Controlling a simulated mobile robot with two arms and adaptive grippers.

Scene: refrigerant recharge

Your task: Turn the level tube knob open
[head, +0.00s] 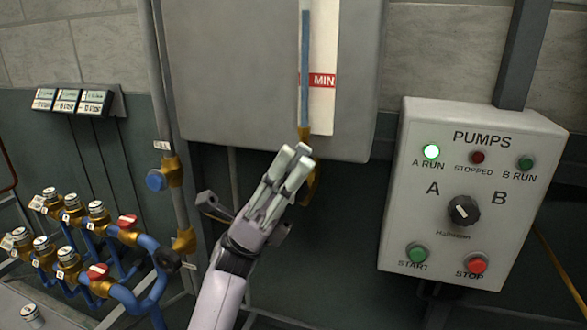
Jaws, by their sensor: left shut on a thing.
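The level tube (305,70) runs down the front of the grey tank (235,75), with blue liquid showing in it beside a white scale strip with a red MIN mark (322,81). A brass fitting (304,133) sits at the tube's lower end. My left gripper (297,155) reaches up from below to just under this fitting, its fingers close together and shut on the level tube knob. The fingers hide the knob, so its turn angle cannot be told. More brass (312,185) shows just right of the fingers. My right gripper is out of view.
A pump panel (484,195) with a green A RUN lamp lit stands to the right. At left are a blue-capped valve (156,180), a vertical pipe (160,70), and blue pipework with brass valves and red knobs (127,222). Small displays (68,100) hang above.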

